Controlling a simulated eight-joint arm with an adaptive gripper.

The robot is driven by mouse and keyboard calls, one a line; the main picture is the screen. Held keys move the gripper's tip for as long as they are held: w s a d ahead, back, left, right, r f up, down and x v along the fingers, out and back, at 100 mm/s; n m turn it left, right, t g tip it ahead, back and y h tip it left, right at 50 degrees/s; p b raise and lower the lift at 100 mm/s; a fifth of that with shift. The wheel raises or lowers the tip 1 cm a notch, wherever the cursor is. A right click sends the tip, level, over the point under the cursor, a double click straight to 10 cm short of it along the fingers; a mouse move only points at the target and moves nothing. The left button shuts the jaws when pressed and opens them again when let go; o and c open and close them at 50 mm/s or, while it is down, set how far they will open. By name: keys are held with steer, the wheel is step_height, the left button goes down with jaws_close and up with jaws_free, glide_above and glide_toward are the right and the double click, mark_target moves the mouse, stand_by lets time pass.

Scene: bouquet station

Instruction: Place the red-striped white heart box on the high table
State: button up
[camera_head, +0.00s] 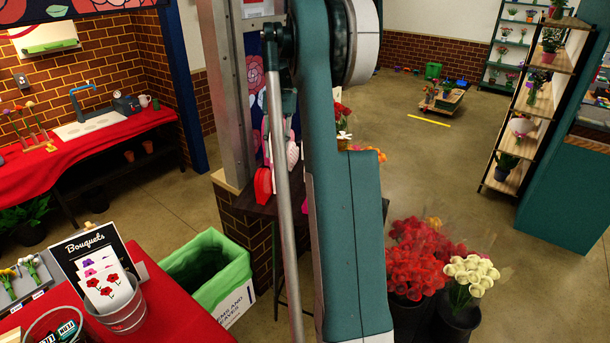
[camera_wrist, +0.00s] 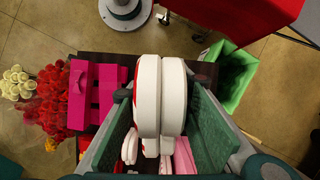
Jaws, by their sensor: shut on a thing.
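In the wrist view, my gripper (camera_wrist: 160,95) is shut on the white heart box (camera_wrist: 147,100), between its two green finger pads. The box is seen edge-on with its two rounded lobes side by side, and a little red shows along its left edge. It is over the dark high table (camera_wrist: 108,57); I cannot tell whether it touches the top. In the head view, the dark high table (camera_head: 256,208) is partly hidden behind my arm, and the gripper cannot be made out.
Magenta boxes (camera_wrist: 80,100) stand on the table left of the held box. Smaller white and pink items lie below it in the picture. A red heart-shaped box (camera_head: 263,184) is at the table's left. A green-lined bin (camera_head: 215,265) and red flowers (camera_head: 415,262) flank the table.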

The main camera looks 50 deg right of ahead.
steer(key=s+d+f, duration=0.1)
steer(key=s+f, duration=0.2)
steer(key=f, duration=0.8)
steer(key=shift+d+m, duration=0.35)
steer(key=shift+m, duration=0.05)
steer(key=shift+f, duration=0.1)
glide_toward(287, 208)
steer(key=shift+s+a+f+p, duration=0.35)
steer(key=shift+s+a+f, duration=0.1)
steer(key=shift+a, duration=0.25)
steer(key=shift+f, duration=1.85)
steer(key=shift+f, duration=0.15)
